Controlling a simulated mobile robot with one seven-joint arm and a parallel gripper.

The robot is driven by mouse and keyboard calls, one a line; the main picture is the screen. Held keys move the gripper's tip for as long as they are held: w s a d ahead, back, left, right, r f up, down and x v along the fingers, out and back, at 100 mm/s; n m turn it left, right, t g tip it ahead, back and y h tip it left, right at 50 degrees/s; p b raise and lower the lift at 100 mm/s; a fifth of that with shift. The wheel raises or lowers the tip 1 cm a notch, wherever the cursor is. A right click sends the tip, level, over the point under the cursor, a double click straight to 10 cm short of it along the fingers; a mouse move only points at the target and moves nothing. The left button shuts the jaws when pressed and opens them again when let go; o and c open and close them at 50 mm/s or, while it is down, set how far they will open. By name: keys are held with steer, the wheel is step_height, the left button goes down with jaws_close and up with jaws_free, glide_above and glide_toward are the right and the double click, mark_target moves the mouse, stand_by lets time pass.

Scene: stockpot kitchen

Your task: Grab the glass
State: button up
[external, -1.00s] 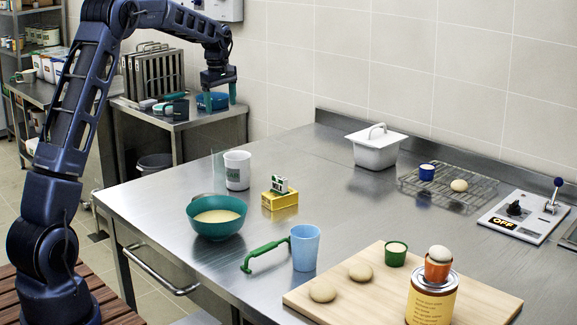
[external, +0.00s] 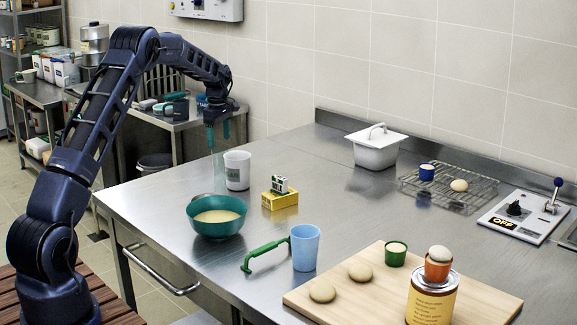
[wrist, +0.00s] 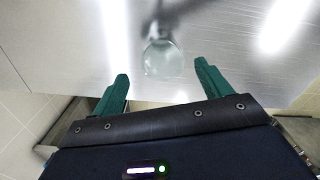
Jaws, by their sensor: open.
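The clear glass (wrist: 163,58) stands on the steel table, seen from above in the wrist view, just beyond and between my fingertips. In the external view the glass (external: 217,170) is only a faint outline left of the white mug (external: 237,170). My gripper (external: 218,136) hangs pointing down above the glass, with its teal fingers apart. In the wrist view my gripper (wrist: 161,70) is open, with nothing between the fingers. The exact height gap to the glass is hard to tell.
A teal bowl of batter (external: 217,228) is in front of the glass. A yellow box (external: 280,201), green handled tool (external: 264,256) and blue cup (external: 305,247) are to the right. The table's left edge (external: 125,217) is close to the glass.

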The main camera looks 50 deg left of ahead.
mark_target(220, 153)
steer(key=shift+s+d+f, duration=0.1)
steer(key=shift+f, duration=1.5)
steer(key=shift+s+d+f, duration=0.1)
steer(key=shift+f, duration=1.45)
steer(key=c, duration=1.1)
steer(key=shift+w+r, duration=0.1)
steer(key=shift+r, duration=0.1)
